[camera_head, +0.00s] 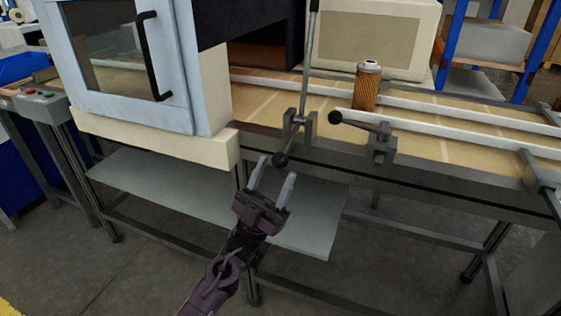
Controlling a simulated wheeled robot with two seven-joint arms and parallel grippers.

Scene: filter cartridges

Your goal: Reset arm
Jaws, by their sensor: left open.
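My left gripper (272,180) is open and empty. It is in front of the bench's front edge, with its two pale fingers pointing up and away, close to the black ball knob of a lever at that edge. In the picture the right finger lies just below this knob; I cannot tell whether they touch. My right gripper is not in view. One orange-brown filter cartridge (366,88) stands upright on the bench between the white rails, apart from the gripper.
The bench (450,130) carries white rails and two lever clamps, one with a tall rod (309,60) and one with a black knob (380,138). A white machine with a windowed door (125,65) stands at left. A grey shelf (310,225) lies below. Blue racking is behind.

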